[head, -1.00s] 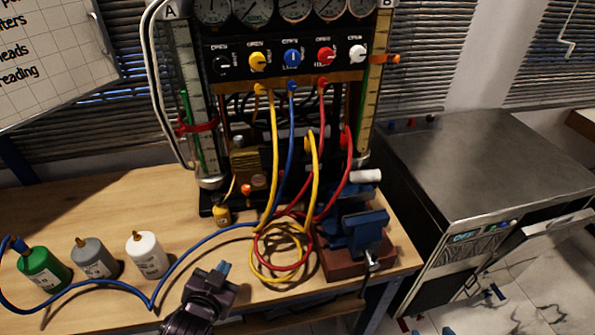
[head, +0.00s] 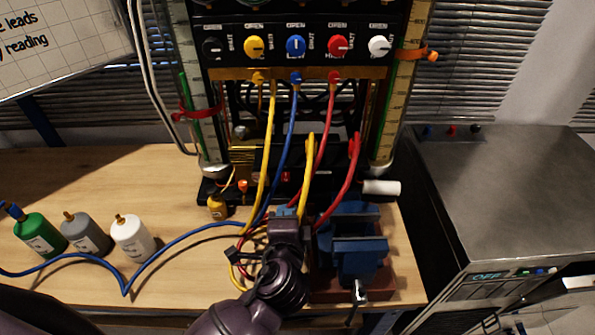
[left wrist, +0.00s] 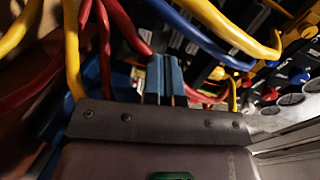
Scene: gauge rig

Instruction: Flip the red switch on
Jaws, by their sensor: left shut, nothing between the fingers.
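A small red part (head: 287,177), perhaps the red switch, shows low on the front of the gauge rig (head: 290,62), among the hoses. It is too small to tell which way it is set. My left gripper (head: 286,211) is in front of the rig's base, below this red part in the picture, with its blue fingertips closed and empty. In the left wrist view the closed fingertips (left wrist: 165,78) point into a tangle of red, yellow and blue hoses. I cannot make out the switch there. My right gripper is not in view.
Yellow (head: 266,150), blue (head: 289,140) and red (head: 327,130) hoses hang close around the gripper. A blue vise (head: 360,258) stands just right of it. Green (head: 38,235), grey (head: 85,234) and white (head: 132,238) bottles stand at left. The bench (head: 110,175) behind them is clear.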

